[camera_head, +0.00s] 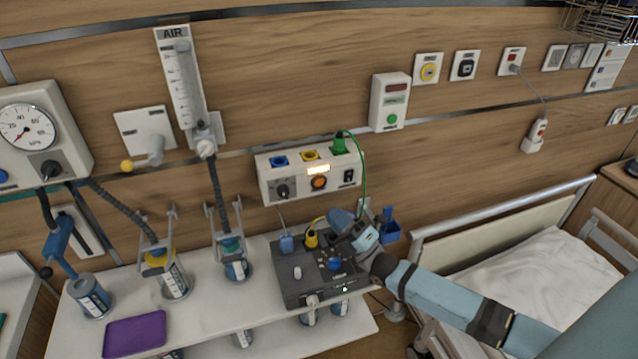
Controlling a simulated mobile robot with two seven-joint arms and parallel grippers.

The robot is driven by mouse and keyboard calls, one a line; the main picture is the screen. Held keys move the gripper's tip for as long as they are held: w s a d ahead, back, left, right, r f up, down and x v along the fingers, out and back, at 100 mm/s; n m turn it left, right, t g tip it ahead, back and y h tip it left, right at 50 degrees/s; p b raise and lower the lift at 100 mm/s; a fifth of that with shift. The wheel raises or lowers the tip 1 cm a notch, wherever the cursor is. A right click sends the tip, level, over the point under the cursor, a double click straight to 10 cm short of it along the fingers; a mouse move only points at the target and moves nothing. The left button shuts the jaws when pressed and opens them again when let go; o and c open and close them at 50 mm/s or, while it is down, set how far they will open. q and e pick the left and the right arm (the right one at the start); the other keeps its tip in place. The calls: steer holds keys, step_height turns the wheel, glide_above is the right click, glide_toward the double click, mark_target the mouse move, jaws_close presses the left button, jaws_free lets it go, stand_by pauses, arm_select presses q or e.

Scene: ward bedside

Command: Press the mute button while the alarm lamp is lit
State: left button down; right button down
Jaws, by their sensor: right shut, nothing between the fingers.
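A white wall unit (262,186) carries blue, yellow and green sockets, a dark knob and a round orange button (319,183). A small rectangular lamp (318,169) above that button glows pale orange, so it looks lit. Below, a dark grey box (300,293) on the shelf carries a blue knob (334,265), a white knob (297,272) and small controls. No mute label is readable. My right gripper (345,232) is shut and empty, over the back right of the grey box and below the wall unit. Whether it touches anything is unclear. My left gripper is out of view.
A green cable (364,175) hangs from the wall unit close to my right gripper. A blue holder (389,228) is just right of it. Several suction jars and a purple tray (134,334) occupy the shelf's left. A bed rail (505,206) runs at right.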

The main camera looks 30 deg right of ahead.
mark_target(319, 182)
steer(key=w+d+b, duration=0.2)
steer(key=w+b, duration=0.2)
steer(key=w, duration=0.4)
steer(key=shift+w, duration=0.1)
stand_by(1.9)
steer(key=shift+w+d+b, duration=0.1)
steer(key=shift+w+b, duration=0.2)
steer(key=shift+w, duration=0.1)
steer(key=shift+w, duration=0.3)
stand_by(0.5)
steer(key=shift+s, duration=0.75)
